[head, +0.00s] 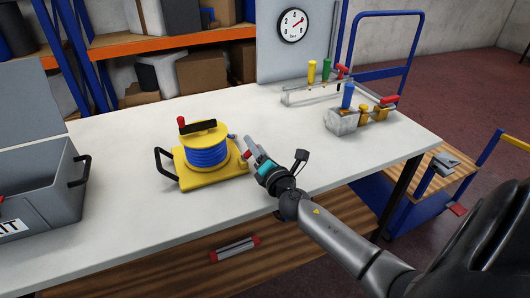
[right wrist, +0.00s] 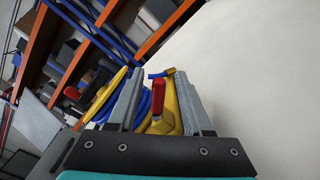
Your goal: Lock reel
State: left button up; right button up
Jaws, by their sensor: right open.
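The reel (head: 207,157) stands on the white table, with a yellow base and top disc, blue line wound on it, a black side handle and a red-knobbed crank on top. My right gripper (head: 249,147) is open at the right side of the reel's base. In the right wrist view, a red lever (right wrist: 157,92) on the yellow base shows between the open fingers (right wrist: 150,98). I cannot tell whether either finger touches it. In the head view the fingers largely hide this lever. My left gripper is not in view.
A grey open case (head: 45,190) stands at the left. A tool rack (head: 315,92) and a grey metal block with a blue handle (head: 342,122) stand at the back right. A blue trolley is beyond the table's right edge. The tabletop in front of the reel is clear.

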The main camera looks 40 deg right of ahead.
jog(key=v, duration=0.7)
jog(key=shift+s, duration=0.2)
jog(key=b+v, duration=0.1)
jog(key=v, duration=0.5)
jog(key=shift+f, duration=0.15)
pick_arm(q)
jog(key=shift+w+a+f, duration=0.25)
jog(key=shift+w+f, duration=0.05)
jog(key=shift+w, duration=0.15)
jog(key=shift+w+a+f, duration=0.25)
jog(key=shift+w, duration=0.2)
pick_arm(e)
jog(key=shift+v, duration=0.75)
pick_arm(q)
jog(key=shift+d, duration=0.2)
